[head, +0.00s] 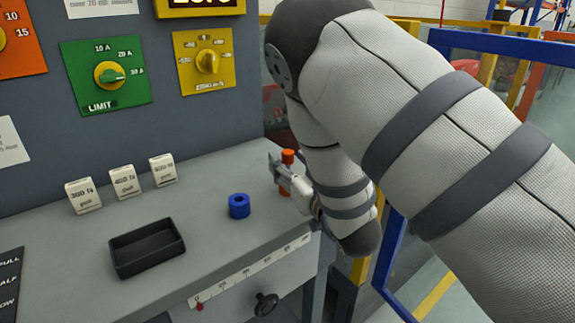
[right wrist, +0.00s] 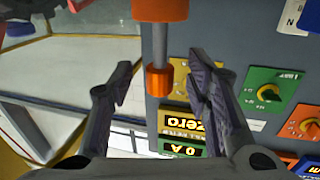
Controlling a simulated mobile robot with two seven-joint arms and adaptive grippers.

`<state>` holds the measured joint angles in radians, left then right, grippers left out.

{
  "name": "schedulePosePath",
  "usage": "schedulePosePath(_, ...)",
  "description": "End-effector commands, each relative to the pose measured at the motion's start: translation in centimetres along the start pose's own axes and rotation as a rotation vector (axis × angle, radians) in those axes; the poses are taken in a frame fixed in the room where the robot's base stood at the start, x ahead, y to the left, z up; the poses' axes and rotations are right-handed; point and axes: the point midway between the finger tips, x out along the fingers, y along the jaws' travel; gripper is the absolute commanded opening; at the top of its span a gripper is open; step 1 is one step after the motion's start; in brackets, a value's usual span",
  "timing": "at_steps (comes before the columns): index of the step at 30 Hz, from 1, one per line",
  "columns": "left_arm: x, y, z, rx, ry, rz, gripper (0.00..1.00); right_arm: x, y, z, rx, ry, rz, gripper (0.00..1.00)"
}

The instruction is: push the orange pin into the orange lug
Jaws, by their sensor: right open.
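The orange pin (head: 288,157) stands upright at the bench's right end, its orange head on top. In the right wrist view, its head (right wrist: 158,80) and grey shaft show, the shaft running to a larger orange piece, seemingly the orange lug (right wrist: 160,8), cut off by the top edge. A bit of orange shows low beside the gripper in the head view. How deep the shaft sits is hidden. My right gripper (right wrist: 161,72) is open, with a finger either side of the pin, and gaps show. In the head view the gripper (head: 281,170) is partly hidden. My left gripper is out of view.
A blue ring-shaped piece (head: 239,206) stands on the bench (head: 215,240) left of my gripper. A black tray (head: 147,247) and several white labelled blocks (head: 124,181) are further left. A grey panel with dials (head: 108,75) rises behind.

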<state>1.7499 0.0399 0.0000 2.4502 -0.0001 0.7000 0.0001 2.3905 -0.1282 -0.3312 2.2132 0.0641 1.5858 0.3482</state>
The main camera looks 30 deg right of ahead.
Motion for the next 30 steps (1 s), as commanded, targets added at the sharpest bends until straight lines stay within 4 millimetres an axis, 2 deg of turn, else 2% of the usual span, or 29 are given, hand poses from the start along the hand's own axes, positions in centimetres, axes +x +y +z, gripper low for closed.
schedulePosePath(3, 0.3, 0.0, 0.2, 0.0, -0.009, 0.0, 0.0, 1.4, 0.0, 0.2, -0.001, -0.002, 0.0, 0.45)
schedulePosePath(10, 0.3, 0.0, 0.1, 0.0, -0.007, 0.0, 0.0, 1.6, 0.0, 0.1, 0.0, -0.002, 0.001, 0.42)
schedulePosePath(15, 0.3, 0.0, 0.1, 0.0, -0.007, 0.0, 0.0, 1.6, 0.0, 0.1, 0.0, -0.002, 0.001, 0.04)
schedulePosePath(16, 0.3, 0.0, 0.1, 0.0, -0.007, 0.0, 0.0, 1.6, 0.0, 0.1, 0.0, -0.002, 0.001, 0.0)
schedulePosePath(26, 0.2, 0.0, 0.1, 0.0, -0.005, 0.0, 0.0, 1.6, 0.0, -0.1, 0.0, -0.001, 0.001, 0.0)
schedulePosePath(30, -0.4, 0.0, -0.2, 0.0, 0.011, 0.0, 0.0, 1.6, 0.0, -1.9, 0.001, 0.005, 0.001, 0.0)
